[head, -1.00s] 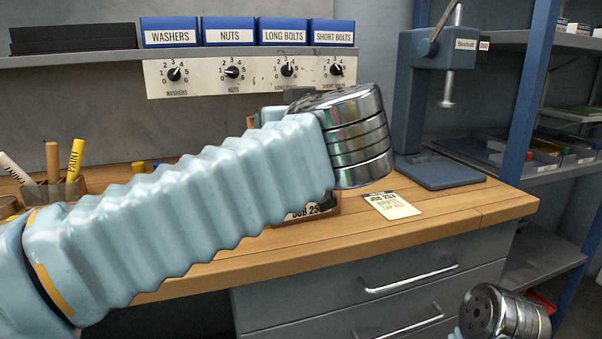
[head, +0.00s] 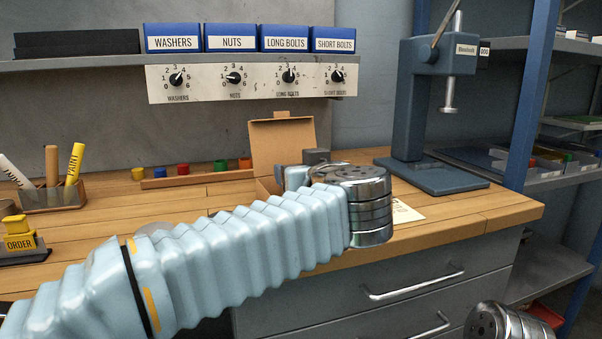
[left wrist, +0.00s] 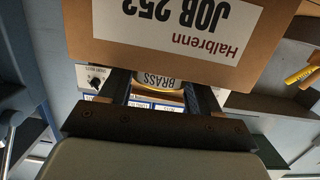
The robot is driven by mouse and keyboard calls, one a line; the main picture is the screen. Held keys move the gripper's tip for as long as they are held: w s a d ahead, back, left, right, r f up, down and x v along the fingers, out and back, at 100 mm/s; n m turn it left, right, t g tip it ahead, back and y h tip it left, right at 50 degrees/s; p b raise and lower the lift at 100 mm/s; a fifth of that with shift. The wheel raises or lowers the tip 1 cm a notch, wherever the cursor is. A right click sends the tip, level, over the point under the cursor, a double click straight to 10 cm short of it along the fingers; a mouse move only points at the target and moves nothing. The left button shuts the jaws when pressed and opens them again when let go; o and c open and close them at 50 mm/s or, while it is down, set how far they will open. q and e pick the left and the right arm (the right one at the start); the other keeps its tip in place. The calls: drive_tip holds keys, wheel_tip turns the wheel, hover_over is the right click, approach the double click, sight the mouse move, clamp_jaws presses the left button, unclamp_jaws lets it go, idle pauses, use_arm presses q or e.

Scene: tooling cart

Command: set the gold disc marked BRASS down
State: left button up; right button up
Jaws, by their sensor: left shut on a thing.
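The gold disc marked BRASS (left wrist: 158,84) shows in the left wrist view between the two dark fingers of my left gripper (left wrist: 160,92), which is shut on it. Its label reads BRASS, and a gold rim shows at its edge. The cardboard box labelled Halbrenn JOB 253 (left wrist: 255,48) fills the top of that view, upside down, and covers part of the disc. In the head view the disc is hidden behind my left wrist. The open box (head: 284,141) stands on the bench behind that wrist. My right gripper is out of view.
A blue press (head: 428,110) stands at the back right of the wooden bench. A paper card (head: 408,213) lies right of my left wrist. An ORDER stamp (head: 20,240) and a pen holder (head: 62,196) are at the left. The bench front right of the card is clear.

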use_arm(q)
drive_tip(key=shift+f, duration=0.2)
drive_tip(key=shift+f, duration=0.45)
drive_tip(key=o, duration=1.5)
drive_tip(key=shift+f, duration=0.25)
drive_tip(key=shift+c, duration=0.2)
drive_tip(key=shift+r, duration=0.25)
drive_tip(key=r+v, duration=0.1)
drive_tip(key=v, duration=1.1)
drive_tip(key=shift+r, duration=0.1)
